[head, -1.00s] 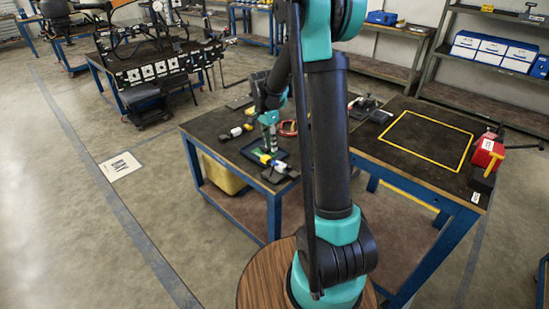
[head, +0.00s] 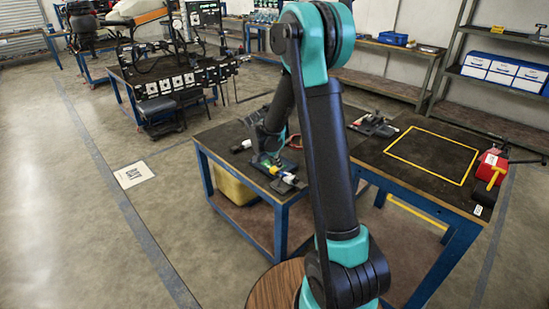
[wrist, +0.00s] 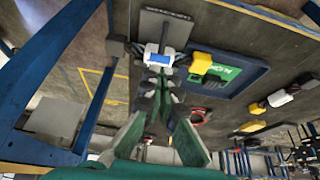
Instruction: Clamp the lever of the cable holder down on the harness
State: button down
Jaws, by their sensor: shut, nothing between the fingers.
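My gripper (wrist: 159,78) is in the wrist view, its fingers drawn together at the tips and empty. Just beyond the tips is a small white and blue piece (wrist: 165,57) in front of a dark plate (wrist: 165,27); this looks like the cable holder, but I cannot make out its lever angle. Whether the fingertips touch it I cannot tell. Harness connectors, yellow and white, lie on the table, one (wrist: 201,64) beside the tips and another (wrist: 278,98) farther right. In the head view my arm hides much of the holder area.
A blue-rimmed tray (wrist: 267,72) with a green panel lies right of the fingertips in the wrist view. In the head view, a yellow-outlined square (head: 432,154) marks clear tabletop. A red box (head: 491,165) stands at the table's right end, and a clamp-like tool (head: 372,124) behind.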

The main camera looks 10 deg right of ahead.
aim_at(283, 173)
jog(key=shift+x, duration=2.2)
jog(key=shift+d, duration=0.1)
jog(key=shift+w+d+f+g+y, duration=0.15)
jog(key=shift+w+d+g+y, duration=0.25)
jog(key=shift+d, duration=0.1)
jog(key=shift+w+d+f+g+y, duration=0.4)
jog(key=shift+d+g+y, duration=0.2)
jog(key=shift+y, duration=0.3)
jog(key=shift+w+d+f, duration=0.2)
jog(key=shift+w, duration=0.05)
jog(key=shift+s+a, duration=0.1)
